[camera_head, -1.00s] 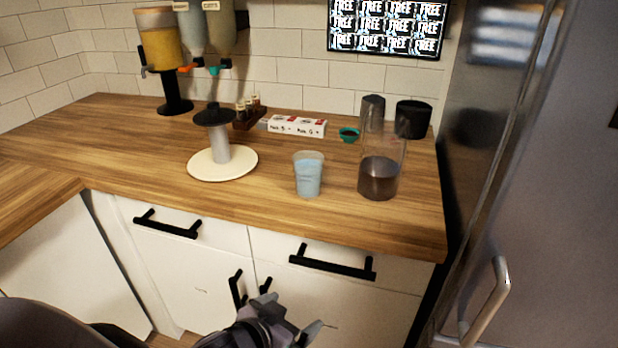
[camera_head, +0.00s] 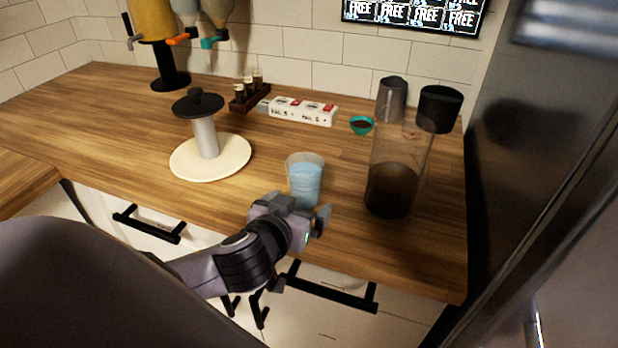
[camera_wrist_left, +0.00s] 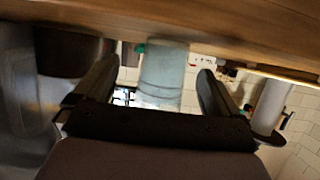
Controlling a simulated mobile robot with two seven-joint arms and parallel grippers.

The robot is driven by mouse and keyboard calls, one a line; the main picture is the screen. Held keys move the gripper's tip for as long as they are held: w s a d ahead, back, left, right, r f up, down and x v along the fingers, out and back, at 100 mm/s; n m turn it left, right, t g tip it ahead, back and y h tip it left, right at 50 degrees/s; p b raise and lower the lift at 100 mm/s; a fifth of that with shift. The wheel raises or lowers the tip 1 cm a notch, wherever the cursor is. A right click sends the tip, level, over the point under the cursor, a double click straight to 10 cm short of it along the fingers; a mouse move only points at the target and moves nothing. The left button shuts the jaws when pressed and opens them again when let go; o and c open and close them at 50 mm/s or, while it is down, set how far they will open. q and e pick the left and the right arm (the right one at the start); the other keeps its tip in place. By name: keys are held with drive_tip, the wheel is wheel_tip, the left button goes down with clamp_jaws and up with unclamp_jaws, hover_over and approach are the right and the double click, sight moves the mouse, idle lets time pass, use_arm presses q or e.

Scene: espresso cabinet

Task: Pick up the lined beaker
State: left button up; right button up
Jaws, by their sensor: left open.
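The lined beaker (camera_head: 305,178) is a small clear cup holding light blue stuff, upright near the counter's front edge. In the left wrist view the beaker (camera_wrist_left: 165,75) shows upside down, with faint lines around it, in the gap between the finger tips. My left gripper (camera_head: 303,212) is open at the front of the beaker and hides its lower part in the head view. In the left wrist view, a dark finger stands on each side of the gap; I cannot tell whether they reach around the beaker. My right gripper is not in view.
A tall clear container with dark contents (camera_head: 391,190) stands close to the right of the beaker. A paper towel holder with a cream base (camera_head: 210,160) stands to its left. A white box (camera_head: 303,111) and a teal bowl (camera_head: 361,125) are behind. The wooden counter (camera_head: 120,130) has free room left.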

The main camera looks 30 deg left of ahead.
sight(299, 197)
use_arm(q)
drive_tip(key=x, duration=0.3)
drive_tip(key=a+p+x, duration=0.1)
drive_tip(key=x, duration=0.1)
drive_tip(key=shift+w+r, duration=0.15)
drive_tip(key=shift+r, duration=0.15)
drive_tip(key=shift+w+a+f, duration=0.1)
drive_tip(key=shift+w+f, duration=0.1)
drive_tip(key=shift+w, duration=0.2)
drive_tip(key=c, duration=1)
